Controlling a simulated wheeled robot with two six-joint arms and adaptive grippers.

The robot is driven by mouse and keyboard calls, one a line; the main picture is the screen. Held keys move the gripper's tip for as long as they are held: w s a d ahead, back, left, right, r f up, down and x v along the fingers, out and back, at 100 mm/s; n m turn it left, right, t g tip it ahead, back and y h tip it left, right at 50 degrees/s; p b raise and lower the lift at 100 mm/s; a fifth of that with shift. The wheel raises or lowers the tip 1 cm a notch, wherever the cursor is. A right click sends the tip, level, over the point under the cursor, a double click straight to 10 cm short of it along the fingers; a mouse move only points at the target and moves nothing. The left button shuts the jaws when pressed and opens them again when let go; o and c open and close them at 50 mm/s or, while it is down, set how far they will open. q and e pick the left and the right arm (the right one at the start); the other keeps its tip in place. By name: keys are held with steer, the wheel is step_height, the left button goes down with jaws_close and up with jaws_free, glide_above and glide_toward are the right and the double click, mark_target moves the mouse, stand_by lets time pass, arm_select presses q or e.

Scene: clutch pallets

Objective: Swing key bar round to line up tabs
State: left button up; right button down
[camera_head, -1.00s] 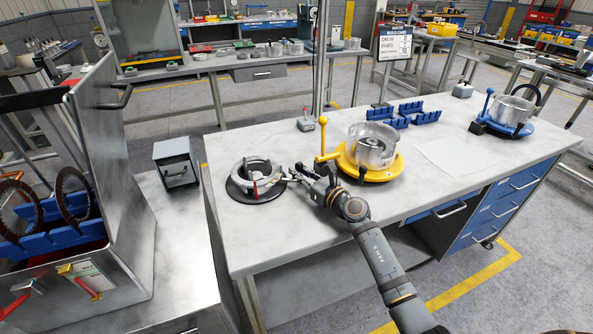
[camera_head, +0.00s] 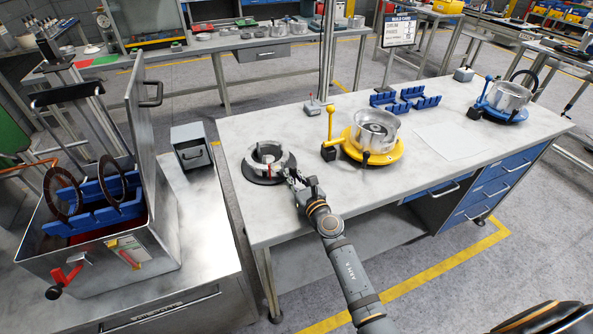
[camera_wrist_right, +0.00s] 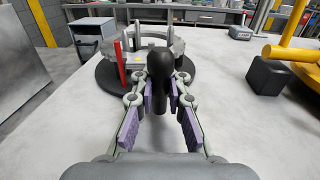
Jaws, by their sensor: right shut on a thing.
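A silver ring-shaped fixture (camera_head: 284,155) sits on a round black base (camera_head: 256,178) at the near left of the bench. It also shows in the wrist view (camera_wrist_right: 178,48), with an upright red post (camera_wrist_right: 121,64) at its left. A dark rounded handle (camera_wrist_right: 158,62), seemingly the key bar's end, stands in front of the ring. My right gripper (camera_head: 288,173) is at the base's right front, its purple pads closed around this handle in the wrist view (camera_wrist_right: 160,88). The rest of the bar and the tabs cannot be made out. My left gripper is out of view.
A yellow fixture (camera_head: 391,153) with a silver housing and upright handle stands right of the ring, with a black block beside it. Blue cradles (camera_head: 405,104), a paper sheet (camera_head: 450,141) and a blue fixture (camera_head: 494,114) lie farther right. An open metal bin (camera_head: 160,226) stands left.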

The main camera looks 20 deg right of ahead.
steer(key=shift+a+r, duration=0.35)
steer(key=shift+r, duration=0.05)
steer(key=c, duration=1.7)
jaws_free()
steer(key=o, duration=0.4)
steer(key=shift+s+a+r, duration=0.1)
steer(key=shift+s+r, duration=0.05)
steer(key=shift+s, duration=0.35)
steer(key=shift+w+f, duration=0.15)
steer(key=shift+f, duration=0.15)
steer(key=s, duration=0.4)
steer(key=s+d, duration=0.1)
steer(key=s, duration=0.3)
steer(key=s+d, duration=0.1)
steer(key=s, duration=0.3)
steer(key=shift+d, duration=0.15)
steer(key=shift+w, duration=0.1)
